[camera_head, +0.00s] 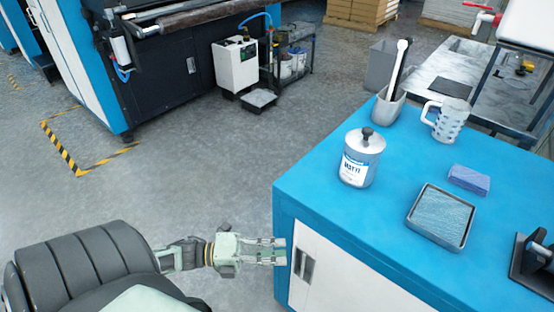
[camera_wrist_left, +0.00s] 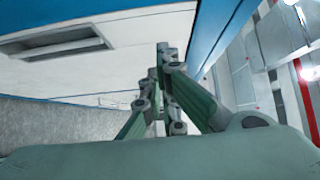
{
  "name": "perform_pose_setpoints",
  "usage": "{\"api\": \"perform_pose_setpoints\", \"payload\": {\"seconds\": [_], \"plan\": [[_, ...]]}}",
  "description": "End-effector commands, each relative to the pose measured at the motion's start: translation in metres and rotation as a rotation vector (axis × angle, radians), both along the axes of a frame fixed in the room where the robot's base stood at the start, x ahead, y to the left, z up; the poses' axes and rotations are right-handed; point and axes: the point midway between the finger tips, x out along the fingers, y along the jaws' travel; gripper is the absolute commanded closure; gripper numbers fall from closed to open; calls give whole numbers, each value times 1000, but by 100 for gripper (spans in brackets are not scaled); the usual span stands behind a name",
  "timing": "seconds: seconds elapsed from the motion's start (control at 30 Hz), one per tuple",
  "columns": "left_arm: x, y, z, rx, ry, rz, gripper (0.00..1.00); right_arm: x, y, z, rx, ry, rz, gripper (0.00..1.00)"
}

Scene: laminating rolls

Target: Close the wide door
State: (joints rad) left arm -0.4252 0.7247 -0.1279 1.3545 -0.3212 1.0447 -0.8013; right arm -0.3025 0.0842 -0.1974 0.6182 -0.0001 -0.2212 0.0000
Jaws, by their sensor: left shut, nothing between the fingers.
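The wide door (camera_head: 330,284) is a white panel on the front of a blue-topped cabinet (camera_head: 312,217), with a dark recessed handle (camera_head: 304,266) near its left edge. In the left wrist view the white door (camera_wrist_left: 130,25) and its recessed handle (camera_wrist_left: 60,42) also show. It looks flush or nearly flush with the cabinet; I cannot tell if a small gap remains. My left gripper (camera_head: 282,250) is shut and empty, its fingertips at the cabinet's front left edge beside the handle. In the wrist view the fingers (camera_wrist_left: 163,60) point at the door; contact is unclear. My right gripper is not in view.
On the cabinet top stand a labelled can (camera_head: 360,165), a holder with a brush (camera_head: 388,108), a mug (camera_head: 450,122), a blue block (camera_head: 469,179) and a tray (camera_head: 442,217). Open grey floor (camera_head: 200,160) lies left of the cabinet. A large machine (camera_head: 165,75) stands behind.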

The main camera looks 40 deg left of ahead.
Motion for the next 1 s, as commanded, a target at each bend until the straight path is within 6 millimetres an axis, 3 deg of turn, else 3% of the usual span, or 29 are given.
{"api": "perform_pose_setpoints", "payload": {"seconds": [0.37,0.8,1.0], "plan": [[-4,4,0,0,1,0,100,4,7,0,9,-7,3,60],[-61,64,-1,2,4,1,100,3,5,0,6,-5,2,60],[-78,83,-1,1,2,1,100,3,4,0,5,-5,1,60]]}}
